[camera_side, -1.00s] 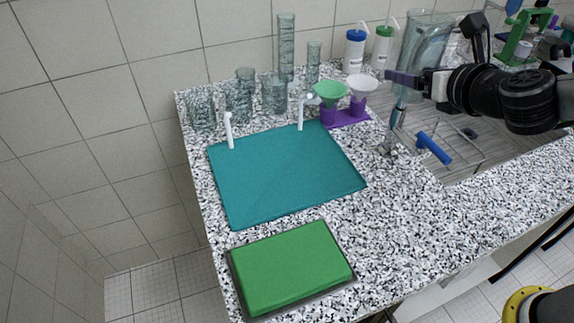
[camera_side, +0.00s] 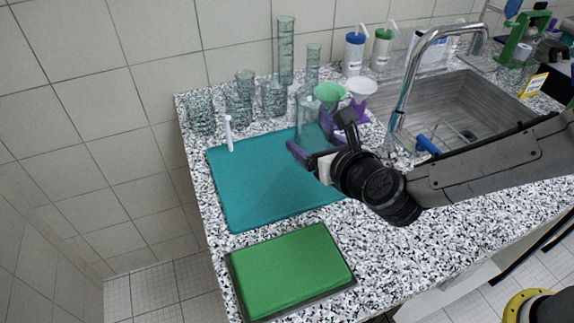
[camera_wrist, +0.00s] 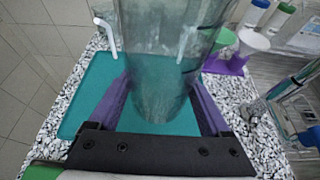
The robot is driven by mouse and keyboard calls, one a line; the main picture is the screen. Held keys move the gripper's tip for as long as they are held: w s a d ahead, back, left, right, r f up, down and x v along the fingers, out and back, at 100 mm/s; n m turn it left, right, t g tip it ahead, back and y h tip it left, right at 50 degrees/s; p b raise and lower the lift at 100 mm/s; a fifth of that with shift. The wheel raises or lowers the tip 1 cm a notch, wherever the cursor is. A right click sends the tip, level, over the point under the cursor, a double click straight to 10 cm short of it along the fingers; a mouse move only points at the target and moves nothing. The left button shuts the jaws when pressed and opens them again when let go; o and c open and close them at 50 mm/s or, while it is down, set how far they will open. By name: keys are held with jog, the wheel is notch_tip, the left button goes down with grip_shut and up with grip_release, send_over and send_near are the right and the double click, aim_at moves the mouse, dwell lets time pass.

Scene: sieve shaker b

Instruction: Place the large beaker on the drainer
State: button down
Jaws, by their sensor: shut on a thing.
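The large beaker (camera_side: 307,118) is clear glass, looks upright, and is held between the purple fingers of my gripper (camera_side: 311,140). In the wrist view the beaker (camera_wrist: 160,85) fills the space between both fingers. It is over the back right part of the drainer (camera_side: 262,185), a teal mat with white pegs. I cannot tell whether its base touches the mat. The left peg (camera_side: 229,133) stands clear of the beaker. The right peg (camera_wrist: 186,42) shows beside or through the glass in the wrist view; in the side view it is hidden.
Several glass vessels (camera_side: 240,97) stand behind the drainer. Green and white funnels (camera_side: 330,93) in a purple holder stand close behind the beaker. The tap (camera_side: 405,85) and sink (camera_side: 455,100) are to the right. A green block (camera_side: 290,270) lies in front. The drainer's left half is clear.

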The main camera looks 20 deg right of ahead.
jog(key=w+a+f, duration=0.1)
jog(key=f, duration=0.1)
jog(key=w+a+f, duration=0.1)
jog(key=w+f, duration=0.1)
jog(key=w+a+f, duration=0.1)
jog(key=w+f, duration=0.1)
jog(key=shift+f, duration=0.1)
jog(key=shift+w+a+f, duration=0.1)
jog(key=shift+f, duration=1.5)
jog(key=shift+f, duration=0.1)
grip_release()
jog(key=shift+f, duration=0.1)
jog(key=shift+r, duration=0.2)
jog(key=v, duration=1.2)
